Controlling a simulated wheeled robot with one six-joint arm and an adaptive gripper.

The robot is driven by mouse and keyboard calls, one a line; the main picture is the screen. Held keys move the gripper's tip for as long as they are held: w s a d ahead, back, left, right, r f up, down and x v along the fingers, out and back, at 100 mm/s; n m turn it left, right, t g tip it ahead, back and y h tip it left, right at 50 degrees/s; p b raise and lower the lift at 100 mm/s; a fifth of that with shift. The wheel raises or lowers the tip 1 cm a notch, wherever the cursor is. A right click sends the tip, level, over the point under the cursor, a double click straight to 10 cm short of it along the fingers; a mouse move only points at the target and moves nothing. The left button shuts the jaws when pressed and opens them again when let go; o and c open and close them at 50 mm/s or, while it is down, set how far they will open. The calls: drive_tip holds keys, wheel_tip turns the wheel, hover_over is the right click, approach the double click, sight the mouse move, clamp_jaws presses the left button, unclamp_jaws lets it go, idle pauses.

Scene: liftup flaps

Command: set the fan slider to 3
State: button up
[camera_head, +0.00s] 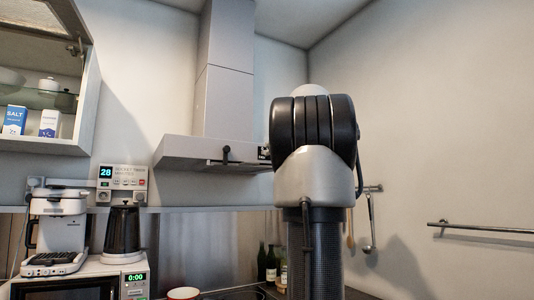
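The range hood (190,151) hangs on the back wall, left of my arm. A small dark upright knob (226,155) sits on its front edge; it looks like the fan slider, but no scale or number is readable. A small dark panel with a light marking (264,153) is at the hood's right end, partly covered by my arm. My arm's silver and black links stand in the right middle of the view and hide part of the hood. My gripper cannot be made out, so its state and any contact do not show.
An open wall cabinet (45,148) is at the upper left. A coffee maker (58,232), kettle (122,232) and microwave (75,283) stand below. Bottles (270,262) are under the hood. A wall rail (480,229) is at right. Space before the hood's left part looks clear.

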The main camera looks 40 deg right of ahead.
drive_tip(key=x, duration=0.6)
drive_tip(key=shift+a, duration=0.2)
drive_tip(key=shift+f, duration=0.1)
clamp_jaws()
